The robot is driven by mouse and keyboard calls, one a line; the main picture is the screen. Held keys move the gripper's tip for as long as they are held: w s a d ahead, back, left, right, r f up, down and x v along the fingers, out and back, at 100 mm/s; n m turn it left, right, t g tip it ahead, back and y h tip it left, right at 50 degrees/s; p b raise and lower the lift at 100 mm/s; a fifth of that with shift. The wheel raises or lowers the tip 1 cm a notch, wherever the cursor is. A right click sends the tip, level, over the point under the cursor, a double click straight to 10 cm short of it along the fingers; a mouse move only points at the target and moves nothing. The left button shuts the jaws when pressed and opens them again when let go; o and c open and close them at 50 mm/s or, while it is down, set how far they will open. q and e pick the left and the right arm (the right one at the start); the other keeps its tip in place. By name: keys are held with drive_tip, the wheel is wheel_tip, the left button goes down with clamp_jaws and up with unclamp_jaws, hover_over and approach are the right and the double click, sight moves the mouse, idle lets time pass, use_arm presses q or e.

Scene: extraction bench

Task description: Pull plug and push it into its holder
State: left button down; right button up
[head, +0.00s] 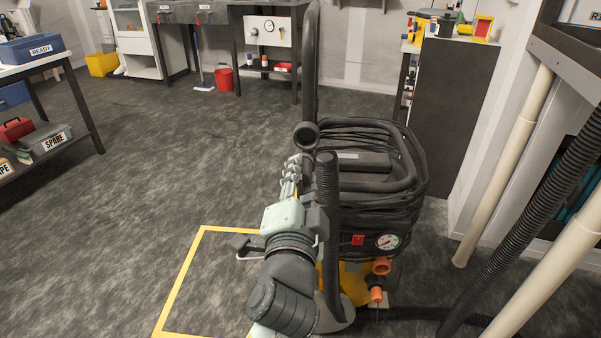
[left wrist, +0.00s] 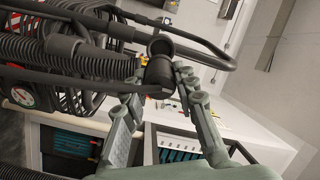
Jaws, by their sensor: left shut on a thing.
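My left gripper (head: 299,163) is in front of the extraction machine (head: 350,285), at its coiled black hose. Its pale green fingers are shut on a dark tubular piece (head: 306,135) with a round, hollow-looking end. In the left wrist view the fingers (left wrist: 158,88) close on both sides of this dark piece (left wrist: 159,72). I cannot tell whether it is the plug. Two orange fittings, an upper one (head: 381,265) and a lower one (head: 376,294), sit low on the machine's front. I cannot make out a plug holder. My right gripper is not in view.
A ribbed hose (head: 327,185) and a tall bent tube (head: 310,60) stand close to the gripper. A gauge (head: 388,242) and red switch (head: 358,240) are on the machine. Pale pipes (head: 505,165) stand at the right. The floor at left is open, with yellow tape (head: 180,285).

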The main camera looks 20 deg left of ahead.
sight(304, 154)
use_arm(q)
drive_tip(key=shift+r, duration=0.15)
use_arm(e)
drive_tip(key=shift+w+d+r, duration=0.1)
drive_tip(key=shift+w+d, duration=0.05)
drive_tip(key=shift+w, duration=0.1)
use_arm(q)
drive_tip(key=shift+w, duration=0.1)
drive_tip(key=shift+w, duration=0.45)
drive_tip(key=shift+w+a, duration=0.2)
drive_tip(key=shift+w, duration=0.15)
drive_tip(key=shift+p+x, duration=0.3)
drive_tip(key=shift+x, duration=0.9)
drive_tip(key=shift+w+a, duration=0.1)
drive_tip(key=shift+w, duration=0.7)
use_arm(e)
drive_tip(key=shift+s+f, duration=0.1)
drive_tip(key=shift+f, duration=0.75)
